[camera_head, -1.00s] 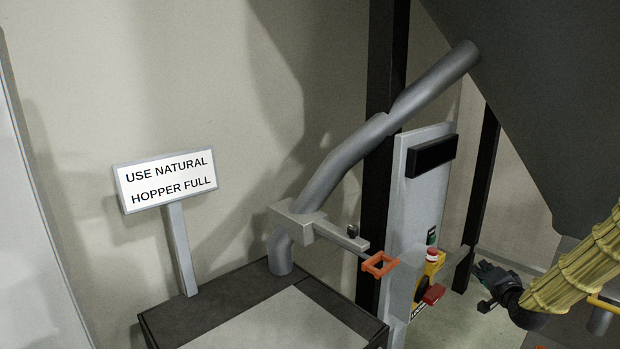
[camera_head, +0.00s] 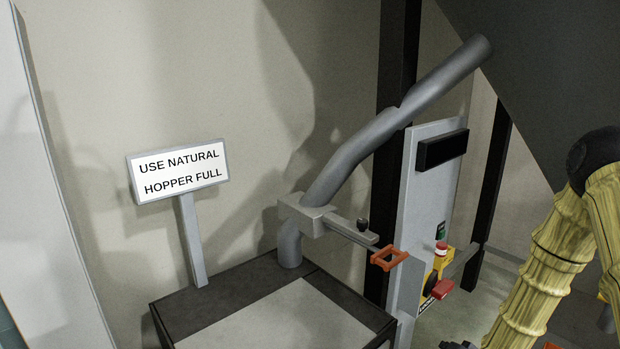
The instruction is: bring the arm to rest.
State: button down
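My arm, in a ribbed yellow sleeve (camera_head: 545,275), stands at the right of the head view, with a dark rounded joint at its top. Only a small dark part of my gripper (camera_head: 460,345) shows at the bottom edge, below and right of the control panel. Its fingers are cut off by the frame, so I cannot tell whether it is open or shut or holds anything. It appears apart from the panel and the slide handle.
A grey pipe (camera_head: 357,145) enters a dark box (camera_head: 210,303) through a slide gate with an orange handle (camera_head: 388,257). A grey panel (camera_head: 425,205) carries a red button (camera_head: 441,248) and a red switch. A sign (camera_head: 180,171) reads "USE NATURAL HOPPER FULL". Dark posts stand behind.

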jog(key=s+a+f+n+g, duration=0.25)
jog(key=s+a+f, duration=0.3)
jog(key=s, duration=0.45)
jog(key=s+a+f+n+g, duration=0.1)
jog(key=s+a+f+g, duration=0.2)
jog(key=s+a+f, duration=0.35)
jog(key=s+a+f+n+g, duration=0.1)
jog(key=s+f+n+g, duration=0.1)
jog(key=s, duration=1)
jog(key=s+a+f+n+g+b, duration=0.1)
jog(key=s+a+f+n+g, duration=0.1)
jog(key=s, duration=1.1)
jog(key=shift+f+g, duration=0.35)
jog(key=shift+f, duration=0.25)
